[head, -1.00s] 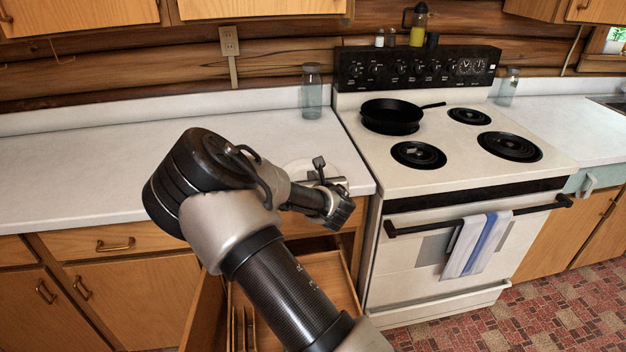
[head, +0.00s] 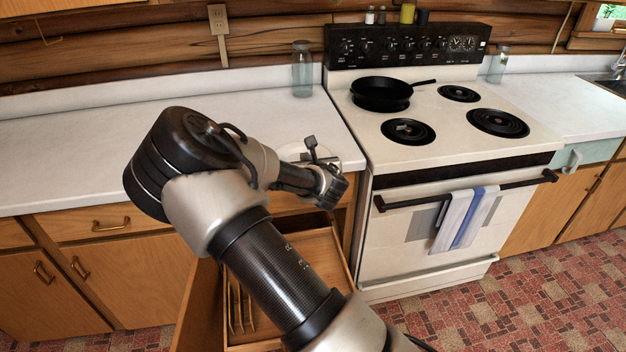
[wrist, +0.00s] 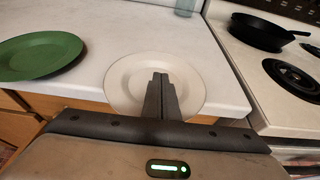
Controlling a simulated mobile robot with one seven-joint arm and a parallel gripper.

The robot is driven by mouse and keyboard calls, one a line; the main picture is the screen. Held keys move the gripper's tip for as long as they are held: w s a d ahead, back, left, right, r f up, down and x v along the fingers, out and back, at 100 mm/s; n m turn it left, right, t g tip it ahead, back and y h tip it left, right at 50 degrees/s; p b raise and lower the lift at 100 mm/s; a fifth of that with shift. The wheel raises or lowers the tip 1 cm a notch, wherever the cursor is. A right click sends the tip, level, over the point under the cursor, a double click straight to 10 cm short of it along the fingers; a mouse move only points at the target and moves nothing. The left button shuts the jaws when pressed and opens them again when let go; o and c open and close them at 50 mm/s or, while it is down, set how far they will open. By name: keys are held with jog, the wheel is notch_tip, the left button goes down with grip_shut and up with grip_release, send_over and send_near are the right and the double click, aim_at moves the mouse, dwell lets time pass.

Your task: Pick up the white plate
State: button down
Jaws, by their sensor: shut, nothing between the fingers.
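The white plate (wrist: 128,74) lies flat on the white counter near its front edge, left of the stove, in the wrist view. In the head view only a part of the plate (head: 290,152) shows behind my arm. My gripper (wrist: 161,78) is shut and empty. In the wrist view its fingers overlap the middle of the plate. In the head view my gripper (head: 332,185) is by the counter's front edge, close to the plate. I cannot tell whether the fingers touch the plate.
A green plate (wrist: 40,55) lies left of the white plate. A black frying pan (head: 381,92) sits on the stove (head: 430,155) at the right. An open drawer (head: 318,250) juts out below the counter. A glass jar (head: 302,70) stands at the back of the counter.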

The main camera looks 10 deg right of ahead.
jog(key=s, duration=1.1)
jog(key=shift+r, duration=0.2)
jog(key=c, duration=2.3)
grip_release()
jog(key=shift+s, duration=0.35)
jog(key=o, duration=0.6)
jog(key=w+a+r+m+t+p, duration=0.1)
jog(key=w+a+r, duration=0.1)
jog(key=w+a+r+m+t, duration=0.1)
jog(key=w+a+r+m, duration=0.1)
jog(key=a, duration=0.1)
jog(key=shift+t+p, duration=0.3)
jog(key=shift+p, duration=0.1)
jog(key=shift+c, duration=0.2)
jog(key=a+r+m+h+p, duration=0.35)
jog(key=a+m+h, duration=0.45)
jog(key=m, duration=0.7)
jog(key=s+a+f+m+g+h+p, duration=0.1)
jog(key=s+a+f+m+g+h, duration=0.25)
jog(key=s+f+m+g, duration=0.35)
jog(key=shift+m+t+y, duration=0.45)
jog(key=shift+m+t, duration=0.25)
jog(key=shift+t, duration=0.1)
jog(key=x, duration=1.6)
jog(key=shift+w+d+r+p, duration=0.15)
jog(key=shift+w+r+p, duration=0.1)
jog(key=shift+w+p, duration=0.15)
